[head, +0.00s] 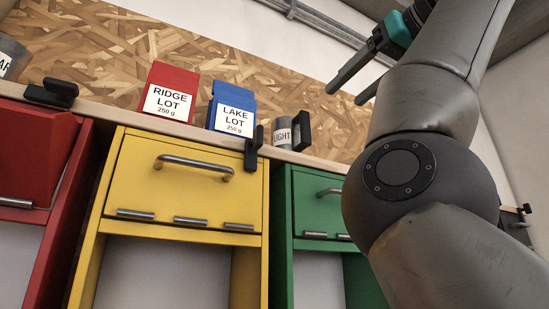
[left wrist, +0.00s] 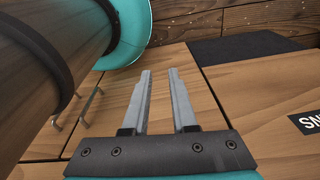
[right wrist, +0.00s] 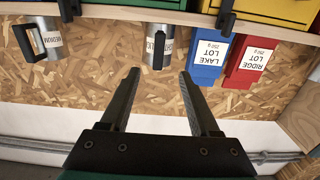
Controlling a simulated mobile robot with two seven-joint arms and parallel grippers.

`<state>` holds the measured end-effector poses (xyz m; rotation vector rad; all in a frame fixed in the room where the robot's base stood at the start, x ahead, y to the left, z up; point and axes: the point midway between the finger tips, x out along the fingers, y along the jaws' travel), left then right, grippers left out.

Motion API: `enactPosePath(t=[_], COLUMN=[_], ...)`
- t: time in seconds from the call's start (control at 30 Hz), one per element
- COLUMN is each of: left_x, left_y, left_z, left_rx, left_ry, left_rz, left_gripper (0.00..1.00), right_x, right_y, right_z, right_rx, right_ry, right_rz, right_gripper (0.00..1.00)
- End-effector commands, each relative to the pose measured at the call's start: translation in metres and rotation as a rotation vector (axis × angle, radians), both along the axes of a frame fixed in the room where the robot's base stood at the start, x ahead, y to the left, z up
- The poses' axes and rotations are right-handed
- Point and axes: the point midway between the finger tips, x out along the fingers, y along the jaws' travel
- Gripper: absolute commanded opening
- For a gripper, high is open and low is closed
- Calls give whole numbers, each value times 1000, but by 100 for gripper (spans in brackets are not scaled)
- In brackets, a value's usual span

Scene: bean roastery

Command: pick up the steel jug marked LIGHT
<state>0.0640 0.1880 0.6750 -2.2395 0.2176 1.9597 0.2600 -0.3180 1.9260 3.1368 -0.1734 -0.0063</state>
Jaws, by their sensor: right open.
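The steel jug marked LIGHT (head: 281,134) stands on the wooden ledge above the cabinets, right of the blue bag. My right gripper (head: 345,97) is open and empty, above and to the right of the jug. In its wrist view the open fingers (right wrist: 159,73) point towards the jug, apart from it. My left gripper (left wrist: 160,72) is open and empty over a wooden surface, away from the jug.
A blue LAKE LOT bag (head: 232,105) and a red RIDGE LOT bag (head: 170,92) stand left of the jug. Black clips (head: 251,153) sit on the ledge edge. A jug marked MEDIUM (right wrist: 43,38) stands on the jug's other side. A chipboard wall (head: 300,90) rises behind.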

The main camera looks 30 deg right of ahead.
Motion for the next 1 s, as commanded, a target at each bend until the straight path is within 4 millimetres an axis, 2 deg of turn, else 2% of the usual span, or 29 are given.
enactPosePath(t=[0.07,0.2,0.37,0.6,0.8,1.0], left_x=[-13,-30,-40,-33,-24,-24], left_y=[1,1,2,1,0,0], left_z=[1,9,23,45,55,60], left_rx=[2,3,5,3,1,1], left_ry=[21,48,63,53,38,37], left_rz=[0,0,0,0,-1,-1], left_gripper=[26,26,26,26,26,26], right_x=[0,14,35,68,93,105], right_y=[0,-1,-4,-8,-10,-12], right_z=[1,2,4,3,1,0], right_rx=[1,1,1,1,-1,0], right_ry=[-1,2,2,2,1,1], right_rz=[2,2,0,0,3,2], right_gripper=[62,62,62,62,62,62])
